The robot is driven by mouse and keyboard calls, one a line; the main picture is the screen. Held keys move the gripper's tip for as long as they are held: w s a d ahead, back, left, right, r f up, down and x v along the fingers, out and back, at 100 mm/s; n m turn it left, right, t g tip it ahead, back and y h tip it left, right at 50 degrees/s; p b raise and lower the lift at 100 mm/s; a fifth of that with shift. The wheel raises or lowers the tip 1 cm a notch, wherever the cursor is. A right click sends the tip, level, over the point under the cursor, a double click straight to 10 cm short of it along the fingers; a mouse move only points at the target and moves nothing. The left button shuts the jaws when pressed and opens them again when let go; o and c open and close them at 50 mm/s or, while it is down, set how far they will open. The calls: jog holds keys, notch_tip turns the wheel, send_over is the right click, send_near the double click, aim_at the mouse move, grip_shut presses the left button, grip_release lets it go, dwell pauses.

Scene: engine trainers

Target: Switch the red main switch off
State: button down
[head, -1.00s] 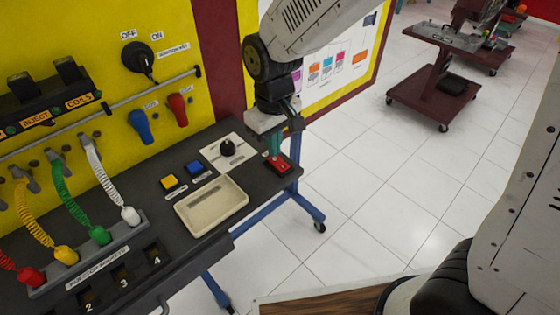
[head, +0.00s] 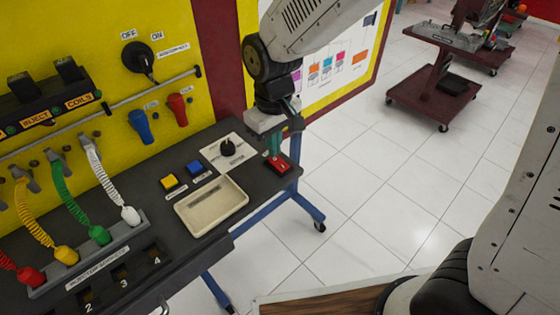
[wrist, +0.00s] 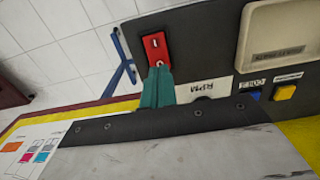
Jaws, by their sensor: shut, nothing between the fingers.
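The red main switch (head: 277,164) is a red rocker set in the right end of the dark bench top. In the wrist view the red switch (wrist: 156,48) shows an "I" mark at its far end and an "O" mark at its near end. My gripper (head: 274,150) points down at the switch with its green fingers shut and empty. In the wrist view the fingertips of my gripper (wrist: 158,70) are at the "O" end of the rocker. I cannot tell whether they touch it or which way it is tilted.
A black knob (head: 228,147), yellow button (head: 169,182), blue button (head: 194,168) and cream tray (head: 212,206) lie left of the switch. The yellow panel (head: 90,60) stands behind the bench. Open tiled floor (head: 400,200) lies to the right.

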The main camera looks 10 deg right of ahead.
aim_at(276, 160)
jog(key=shift+f, duration=0.95)
dwell(0.9)
jog(key=shift+r, duration=3.55)
jog(key=shift+s+d+f, duration=0.1)
jog(key=shift+s+d, duration=0.05)
jog(key=shift+s, duration=0.1)
jog(key=s+d+r+m, duration=0.3)
jog(key=s+d+r, duration=0.1)
jog(key=s+d, duration=0.5)
jog(key=s+d+r+m+t, duration=0.1)
jog(key=s+d+r+m, duration=0.2)
jog(key=s+d, duration=0.7)
jog(key=shift+d+r+m, duration=0.4)
jog(key=shift+d+r, duration=0.4)
jog(key=shift+r, duration=0.05)
